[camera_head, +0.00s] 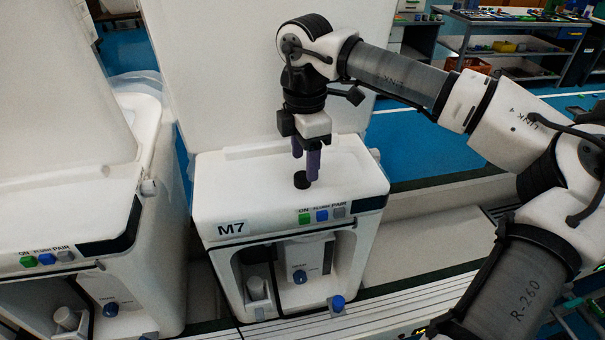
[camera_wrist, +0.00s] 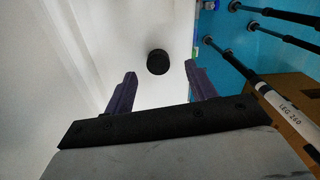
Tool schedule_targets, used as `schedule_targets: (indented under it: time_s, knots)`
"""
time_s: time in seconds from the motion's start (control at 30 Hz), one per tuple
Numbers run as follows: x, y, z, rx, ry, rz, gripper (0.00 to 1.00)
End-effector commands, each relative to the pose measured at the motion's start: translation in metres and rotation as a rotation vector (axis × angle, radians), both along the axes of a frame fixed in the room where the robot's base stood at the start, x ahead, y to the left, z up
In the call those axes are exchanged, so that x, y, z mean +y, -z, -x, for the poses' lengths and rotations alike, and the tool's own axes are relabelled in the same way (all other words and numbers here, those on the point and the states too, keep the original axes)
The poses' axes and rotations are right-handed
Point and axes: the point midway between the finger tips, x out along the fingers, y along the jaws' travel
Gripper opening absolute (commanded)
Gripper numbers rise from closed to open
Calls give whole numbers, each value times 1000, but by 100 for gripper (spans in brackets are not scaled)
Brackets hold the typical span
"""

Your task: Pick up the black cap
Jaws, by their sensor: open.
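The black cap (camera_head: 301,180) is a small round dark disc on the white top of the M7 toilet unit (camera_head: 232,190). In the wrist view the cap (camera_wrist: 157,62) lies ahead of the fingertips, roughly midway between them. My gripper (camera_head: 306,178) points down just over the unit's top, with its purple fingers close to the cap. In the wrist view my gripper (camera_wrist: 160,76) is open, one finger on each side, with nothing held. I cannot tell exactly how high the fingertips are above the surface.
A white upright panel (camera_head: 225,80) rises behind the cap. Buttons (camera_head: 322,215) line the unit's front edge. A second white unit (camera_head: 60,200) stands to the left. Shelves with parts (camera_head: 510,50) are at the back right. The unit's top around the cap is mostly clear.

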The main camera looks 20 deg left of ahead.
Motion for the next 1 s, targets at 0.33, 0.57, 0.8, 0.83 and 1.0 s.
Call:
schedule_targets:
  time_s: [0.33, 0.57, 0.8, 0.83, 1.0]
  knots:
    - [4, 38, -1, 1, 0, -1, 56]
    - [4, 39, -1, 1, 0, -1, 52]
    - [4, 38, -1, 1, 0, -1, 21]
    - [4, 38, -1, 1, 0, -1, 17]
    - [4, 38, -1, 0, 0, 0, 9]
